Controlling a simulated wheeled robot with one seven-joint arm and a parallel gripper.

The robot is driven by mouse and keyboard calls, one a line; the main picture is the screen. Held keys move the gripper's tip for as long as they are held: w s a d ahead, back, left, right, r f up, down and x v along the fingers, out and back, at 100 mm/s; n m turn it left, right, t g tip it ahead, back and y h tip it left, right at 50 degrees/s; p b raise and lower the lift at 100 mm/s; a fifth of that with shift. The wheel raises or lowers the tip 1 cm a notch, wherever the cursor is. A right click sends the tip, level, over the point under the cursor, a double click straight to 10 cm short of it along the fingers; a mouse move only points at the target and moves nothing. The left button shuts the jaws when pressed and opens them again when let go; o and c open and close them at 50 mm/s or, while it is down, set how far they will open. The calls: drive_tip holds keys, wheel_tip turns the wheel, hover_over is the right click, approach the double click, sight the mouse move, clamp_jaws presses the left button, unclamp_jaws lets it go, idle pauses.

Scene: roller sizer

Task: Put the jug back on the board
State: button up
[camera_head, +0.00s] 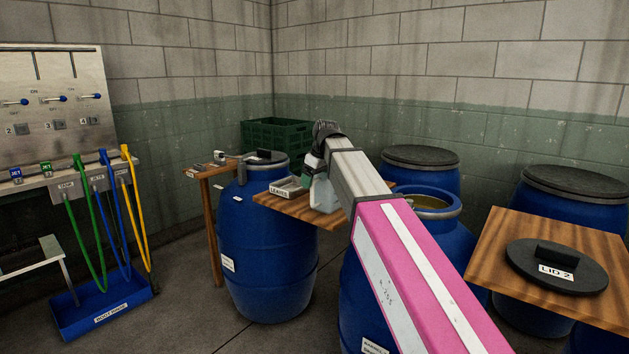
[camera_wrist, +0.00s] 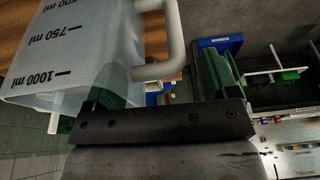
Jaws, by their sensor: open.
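The jug (camera_head: 325,196) is pale and translucent. It appears upright at the right end of the small wooden board (camera_head: 290,208), partly hidden by my arm; I cannot tell whether its base fully touches. In the wrist view the jug (camera_wrist: 75,55) fills the upper left, with its 750 ml and 1000 ml marks showing. Its pale handle (camera_wrist: 176,40) lies between my two fingers. My gripper (camera_wrist: 155,88) is open, one finger by the jug's wall and the other beyond the handle. In the head view my gripper (camera_head: 314,165) is just above the jug, partly hidden.
A LEAVES tray (camera_head: 289,188) sits left of the jug on the board. Blue barrels (camera_head: 265,250) stand around. An open barrel (camera_head: 430,205) is right of the jug. A lid (camera_head: 556,267) lies on a wooden top at right. A hose rack (camera_head: 90,180) is left.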

drive_tip(key=v, duration=1.2)
